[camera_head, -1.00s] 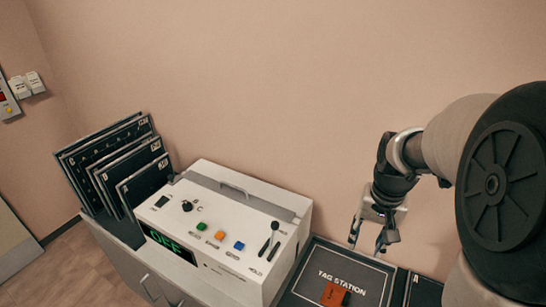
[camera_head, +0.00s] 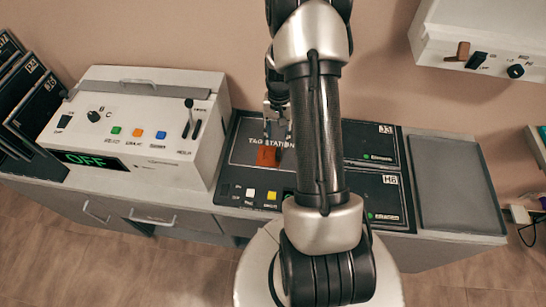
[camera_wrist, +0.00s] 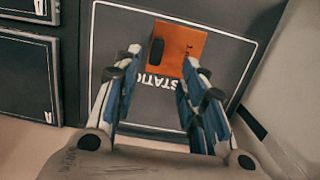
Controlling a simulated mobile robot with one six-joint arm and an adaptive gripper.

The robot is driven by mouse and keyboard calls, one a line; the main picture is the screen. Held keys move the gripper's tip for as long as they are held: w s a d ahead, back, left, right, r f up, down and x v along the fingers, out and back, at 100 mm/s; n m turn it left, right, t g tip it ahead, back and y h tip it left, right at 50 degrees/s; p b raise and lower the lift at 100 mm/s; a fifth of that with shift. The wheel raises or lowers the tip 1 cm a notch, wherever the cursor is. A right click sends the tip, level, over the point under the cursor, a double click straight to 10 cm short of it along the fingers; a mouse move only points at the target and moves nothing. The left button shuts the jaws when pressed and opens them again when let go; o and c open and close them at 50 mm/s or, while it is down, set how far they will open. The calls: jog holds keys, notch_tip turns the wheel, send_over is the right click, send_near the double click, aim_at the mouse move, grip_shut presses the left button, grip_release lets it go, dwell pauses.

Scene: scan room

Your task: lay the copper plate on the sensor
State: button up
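The copper plate appears as a small orange plate (camera_head: 267,156) with a black knob, lying on the dark tag station panel (camera_head: 240,150). In the wrist view the orange plate (camera_wrist: 185,42) lies below my fingertips, its black knob left of its middle. My gripper (camera_head: 277,112) is above the panel, pointing down. In the wrist view my gripper (camera_wrist: 163,58) is open, its two blue-sided fingers apart with nothing held between them. The black knob shows between the fingertips. My arm hides part of the panel's right side. No surface is clearly marked as a sensor.
A white console (camera_head: 150,115) reading OFF stands to the left, close beside the panel. Dark slotted plates (camera_head: 25,100) stand at far left. Two dark modules (camera_head: 375,145) and a bare grey tray (camera_head: 455,185) lie to the right. A white wall box (camera_head: 490,40) hangs at upper right.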

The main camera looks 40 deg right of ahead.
aim_at(278, 151)
notch_tip(278, 151, down, 3)
jog(key=shift+s+a+r, duration=0.1)
jog(key=shift+a, duration=0.05)
jog(key=f+b, duration=0.1)
jog(key=f, duration=0.1)
jog(key=s+f+b, duration=0.1)
jog(key=f, duration=0.2)
jog(key=shift+a+f+b, duration=0.1)
jog(key=shift+b, duration=0.3)
jog(key=shift+c, duration=0.5)
grip_shut()
